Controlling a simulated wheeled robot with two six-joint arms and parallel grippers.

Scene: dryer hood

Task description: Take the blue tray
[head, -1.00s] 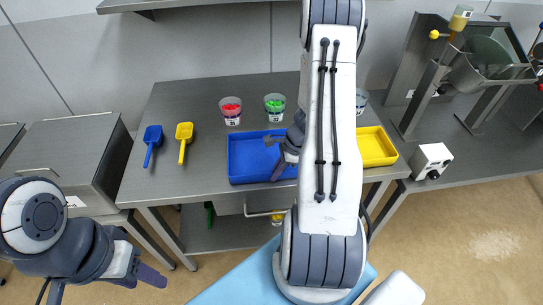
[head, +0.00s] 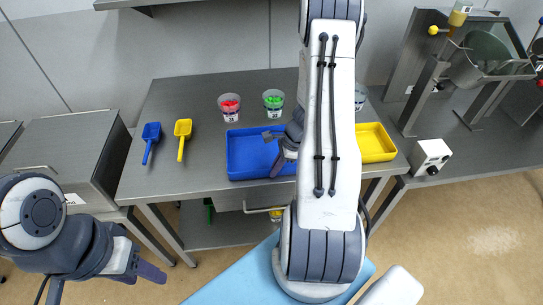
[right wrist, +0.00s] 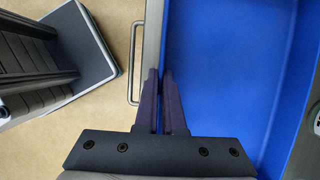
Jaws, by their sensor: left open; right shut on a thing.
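The blue tray (head: 240,160) lies flat on the grey table, near its front edge. My right gripper (head: 280,152) is at the tray's front wall, and my right arm hides the tray's right end. In the right wrist view, the gripper's two fingers (right wrist: 161,92) are close together at the edge of the blue tray (right wrist: 225,70), shut on its rim. My left gripper (head: 148,268) is open and empty, low at the left, well away from the tray.
A yellow tray (head: 376,143) stands right of my arm. Blue (head: 151,132) and yellow (head: 183,130) scoops lie on the left. Cups with red (head: 230,106) and green (head: 273,102) contents stand behind the blue tray. A drawer handle (right wrist: 133,60) sits below the table edge.

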